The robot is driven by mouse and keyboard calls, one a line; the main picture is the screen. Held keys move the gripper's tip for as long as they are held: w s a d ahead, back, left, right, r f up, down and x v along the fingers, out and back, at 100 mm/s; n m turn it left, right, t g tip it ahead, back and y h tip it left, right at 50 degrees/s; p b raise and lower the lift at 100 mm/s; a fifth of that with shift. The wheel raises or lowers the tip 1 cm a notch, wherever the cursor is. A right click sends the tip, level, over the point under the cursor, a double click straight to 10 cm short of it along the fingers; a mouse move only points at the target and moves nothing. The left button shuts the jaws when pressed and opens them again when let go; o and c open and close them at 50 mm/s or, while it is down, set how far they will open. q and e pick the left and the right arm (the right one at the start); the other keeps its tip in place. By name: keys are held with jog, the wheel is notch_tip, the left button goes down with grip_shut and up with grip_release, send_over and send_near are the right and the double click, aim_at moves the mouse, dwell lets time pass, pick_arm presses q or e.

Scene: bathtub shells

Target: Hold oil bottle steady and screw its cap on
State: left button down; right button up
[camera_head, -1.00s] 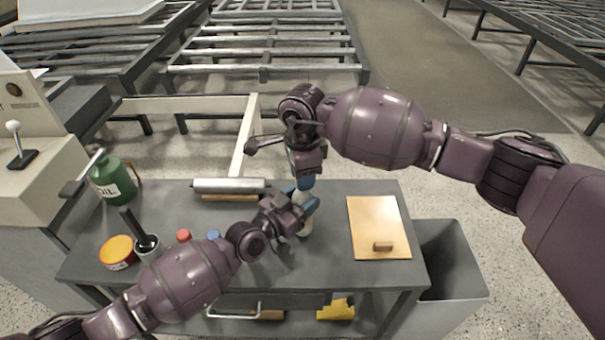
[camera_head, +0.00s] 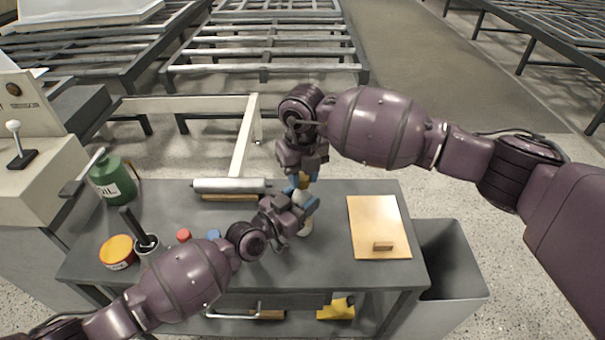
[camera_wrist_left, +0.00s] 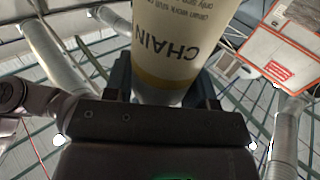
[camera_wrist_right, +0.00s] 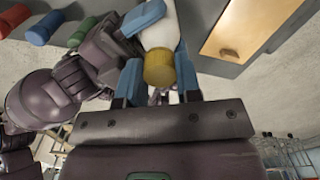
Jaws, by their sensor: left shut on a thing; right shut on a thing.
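The oil bottle (camera_head: 306,227) is pale and stands near the middle of the grey bench. In the left wrist view its label (camera_wrist_left: 180,45) reads "CHAIN". My left gripper (camera_head: 304,208) is shut around the bottle's upper part. The yellow cap (camera_head: 304,181) is at the bottle's top. In the right wrist view the cap (camera_wrist_right: 159,68) sits between the blue fingers, in line with the white bottle shoulder (camera_wrist_right: 160,30). My right gripper (camera_head: 302,184) is shut on the cap from above. The thread is hidden, so I cannot tell how far the cap is seated.
A wooden board (camera_head: 377,222) lies right of the bottle, with a grey bin (camera_head: 447,270) beyond the bench edge. At left are a green oil can (camera_head: 112,180), an orange tin (camera_head: 117,250) and a dark cup (camera_head: 146,244). A metal roller (camera_head: 230,186) lies behind.

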jog(key=m, duration=0.9)
jog(key=shift+m, duration=0.4)
jog(key=o, duration=1.1)
notch_tip(320, 180, up, 12)
pick_arm(q)
jog(key=shift+c, duration=1.8)
grip_release()
